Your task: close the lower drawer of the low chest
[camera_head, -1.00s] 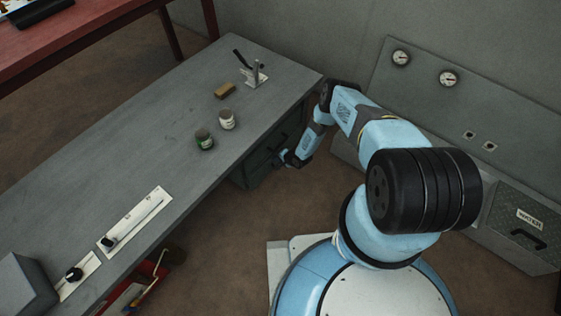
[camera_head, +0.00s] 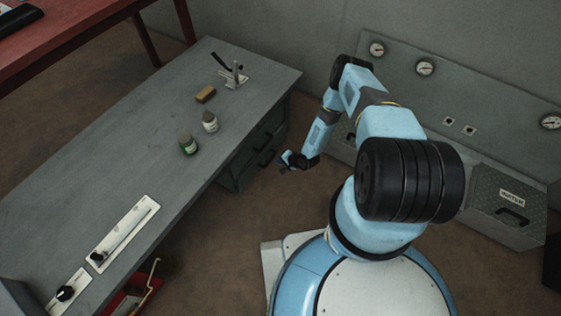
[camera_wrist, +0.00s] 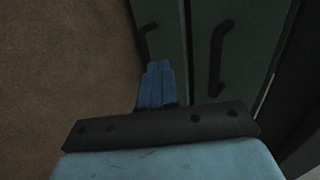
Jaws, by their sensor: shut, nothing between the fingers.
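The low chest (camera_head: 228,180) is dark green and stands under the right end of the grey bench. Two drawer fronts with dark bar handles show on it. In the wrist view the lower drawer (camera_wrist: 169,28) is the left front, beside the brown floor, and the upper drawer (camera_wrist: 245,25) is to its right. The lower front looks about level with the upper one, but I cannot tell whether a small gap remains. My gripper (camera_head: 285,160) is shut and empty, low in front of the chest. Its blue fingers (camera_wrist: 158,70) show beside the lower drawer's handle; contact is unclear.
The grey bench (camera_head: 110,160) carries a green-labelled jar (camera_head: 188,145), a white jar (camera_head: 210,122), a brown block (camera_head: 205,95) and a metal stand (camera_head: 235,76). A metal water box (camera_head: 508,210) stands by the right wall. Brown floor is free in front of the chest.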

